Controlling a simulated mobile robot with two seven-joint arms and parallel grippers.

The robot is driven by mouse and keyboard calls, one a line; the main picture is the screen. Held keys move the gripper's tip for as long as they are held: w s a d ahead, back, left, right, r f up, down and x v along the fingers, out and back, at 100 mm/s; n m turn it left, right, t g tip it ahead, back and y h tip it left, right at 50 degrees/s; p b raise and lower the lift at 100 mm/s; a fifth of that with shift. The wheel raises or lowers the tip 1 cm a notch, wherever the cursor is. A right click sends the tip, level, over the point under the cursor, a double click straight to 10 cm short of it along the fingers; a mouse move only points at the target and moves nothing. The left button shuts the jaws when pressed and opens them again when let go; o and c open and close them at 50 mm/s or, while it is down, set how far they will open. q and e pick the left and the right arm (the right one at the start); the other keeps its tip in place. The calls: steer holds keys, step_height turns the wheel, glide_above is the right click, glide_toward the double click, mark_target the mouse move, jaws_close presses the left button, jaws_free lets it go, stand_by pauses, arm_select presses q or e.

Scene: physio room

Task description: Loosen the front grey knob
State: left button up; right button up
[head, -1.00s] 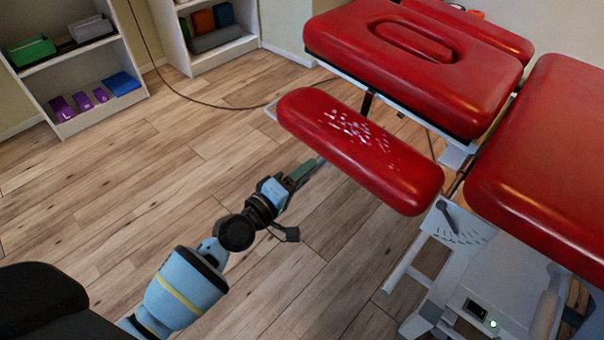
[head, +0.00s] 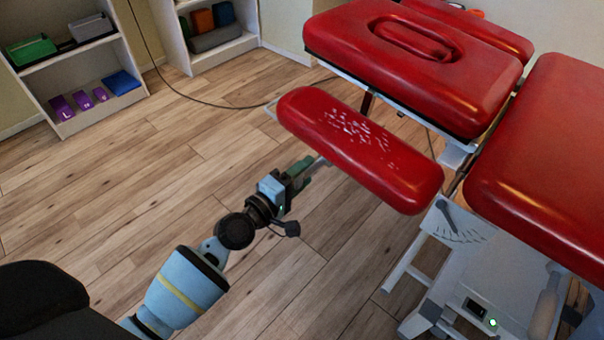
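My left gripper (head: 308,170) reaches up from the lower left to the front edge of the red armrest pad (head: 352,142) of the treatment table. Its greenish fingers are at the pad's lower left side. A small pale grey piece (head: 321,161) shows between the fingers and the pad; I cannot tell whether it is the knob or its stem. No whole grey knob is visible; the fingers and the pad may hide it. I cannot tell whether the fingers are closed on anything. My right gripper is not in view.
The red table top (head: 415,65) and another red section (head: 550,160) lie beyond the armrest. The white table frame (head: 455,245) has a dark lever (head: 447,216) over a marked plate. Shelves (head: 75,75) stand at the back left.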

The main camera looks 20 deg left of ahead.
arm_select(q)
steer(key=o, duration=0.3)
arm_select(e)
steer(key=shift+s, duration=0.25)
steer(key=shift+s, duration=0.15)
arm_select(q)
steer(key=v, duration=0.7)
steer(key=shift+s+a, duration=0.1)
steer(key=shift+s, duration=0.3)
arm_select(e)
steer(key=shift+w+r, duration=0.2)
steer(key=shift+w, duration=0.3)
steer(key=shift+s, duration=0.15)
